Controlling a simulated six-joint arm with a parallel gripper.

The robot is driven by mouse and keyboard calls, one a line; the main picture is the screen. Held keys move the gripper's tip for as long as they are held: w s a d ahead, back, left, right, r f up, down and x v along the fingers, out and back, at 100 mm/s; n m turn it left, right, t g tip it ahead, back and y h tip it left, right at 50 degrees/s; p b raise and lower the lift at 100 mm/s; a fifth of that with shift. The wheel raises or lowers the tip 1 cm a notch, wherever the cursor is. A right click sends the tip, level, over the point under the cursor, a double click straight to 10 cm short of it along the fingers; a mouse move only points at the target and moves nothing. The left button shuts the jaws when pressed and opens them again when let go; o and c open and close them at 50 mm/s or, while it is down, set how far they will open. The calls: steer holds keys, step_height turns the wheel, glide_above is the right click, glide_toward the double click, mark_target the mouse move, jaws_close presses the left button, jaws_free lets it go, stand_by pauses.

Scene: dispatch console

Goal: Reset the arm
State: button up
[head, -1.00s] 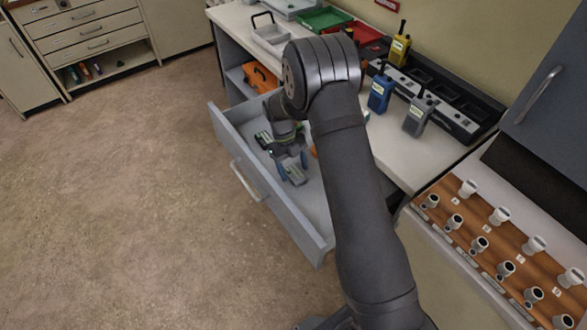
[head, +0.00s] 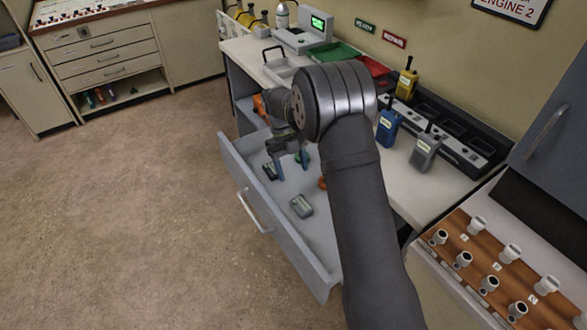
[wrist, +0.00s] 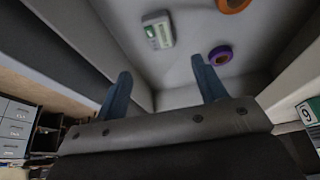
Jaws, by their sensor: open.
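My gripper (head: 291,166) hangs over the back part of the open grey drawer (head: 310,262). In the wrist view its two blue fingers (wrist: 163,88) are spread apart with nothing between them. A small grey block (head: 301,206) lies on the drawer floor, apart from the fingers. It seems to be the grey piece with a green label in the wrist view (wrist: 158,31). My upper arm crosses the middle of the head view and hides the drawer's right side.
Blue (head: 388,127), grey (head: 425,152) and yellow (head: 406,82) radios stand on the counter above. Open floor lies left.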

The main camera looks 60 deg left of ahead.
mark_target(301, 205)
steer(key=x, duration=1.2)
steer(key=shift+d+f, duration=0.15)
steer(key=shift+f, duration=0.1)
step_height(301, 205, up, 3)
steer(key=shift+r, duration=0.65)
